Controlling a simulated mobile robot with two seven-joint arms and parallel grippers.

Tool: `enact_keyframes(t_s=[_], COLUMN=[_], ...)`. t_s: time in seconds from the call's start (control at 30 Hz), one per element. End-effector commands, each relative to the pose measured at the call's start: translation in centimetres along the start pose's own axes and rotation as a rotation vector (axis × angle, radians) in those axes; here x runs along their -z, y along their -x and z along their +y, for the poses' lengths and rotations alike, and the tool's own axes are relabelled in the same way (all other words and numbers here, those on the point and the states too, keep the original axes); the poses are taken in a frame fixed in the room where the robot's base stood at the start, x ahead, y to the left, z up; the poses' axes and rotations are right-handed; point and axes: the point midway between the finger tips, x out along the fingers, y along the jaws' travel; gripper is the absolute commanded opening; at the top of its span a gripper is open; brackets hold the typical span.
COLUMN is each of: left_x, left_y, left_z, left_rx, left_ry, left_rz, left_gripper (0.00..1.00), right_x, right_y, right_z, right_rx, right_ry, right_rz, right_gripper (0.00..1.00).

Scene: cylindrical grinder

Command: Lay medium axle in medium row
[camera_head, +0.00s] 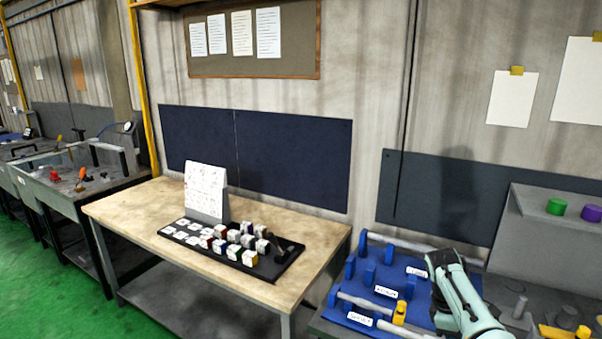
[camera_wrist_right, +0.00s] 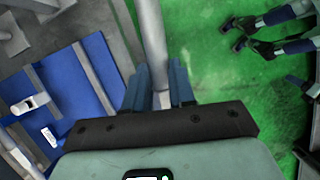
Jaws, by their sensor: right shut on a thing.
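My right gripper (camera_wrist_right: 157,88) is shut on a grey cylindrical axle (camera_wrist_right: 151,35), which runs between its two blue fingers. In the right wrist view the axle's upper part crosses over green floor beside the blue rack (camera_wrist_right: 62,78). In the head view the blue rack (camera_head: 351,271) stands at the lower right, with upright posts and white row labels, among them a middle one (camera_head: 386,292). The label text is too small to read surely. My right arm covers the rack's right side and hides the gripper there. My left gripper is not seen.
A pale rod (camera_head: 400,244) lies along the rack's back, and another (camera_head: 364,303) lies nearer the front, by a yellow piece (camera_head: 400,312). A grey shelf (camera_head: 540,215) with green and purple pieces stands right. A wooden table (camera_head: 130,207) with a black tray stands left.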

Motion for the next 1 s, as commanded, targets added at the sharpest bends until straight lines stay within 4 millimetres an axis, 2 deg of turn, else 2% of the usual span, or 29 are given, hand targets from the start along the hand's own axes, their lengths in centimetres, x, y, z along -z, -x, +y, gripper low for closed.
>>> enact_keyframes(t_s=[0.17,0.27,0.4,0.6,0.7,0.87,1.0], left_x=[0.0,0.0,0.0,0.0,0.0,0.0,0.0], left_y=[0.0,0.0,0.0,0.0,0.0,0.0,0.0], left_z=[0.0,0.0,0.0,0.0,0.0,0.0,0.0], left_rx=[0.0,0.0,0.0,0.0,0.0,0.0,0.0], left_ry=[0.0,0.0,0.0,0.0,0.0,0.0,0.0], left_rz=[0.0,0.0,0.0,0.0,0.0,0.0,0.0], left_gripper=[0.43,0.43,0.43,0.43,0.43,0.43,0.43], right_x=[3.9,6.5,9.7,13.1,14.1,15.0,14.8], right_y=[-2.8,-4.9,-7.8,-11.3,-12.6,-13.7,-12.8], right_z=[-2.1,-4.0,-7.2,-12.4,-14.6,-16.8,-17.4], right_rx=[0.051,0.091,0.151,0.232,0.264,0.296,0.307], right_ry=[-0.13,-0.231,-0.393,-0.617,-0.709,-0.804,-0.839], right_rz=[0.0,0.0,0.0,0.002,0.002,0.006,0.011], right_gripper=[0.0,0.0,0.0,0.0,0.0,0.0,0.0])
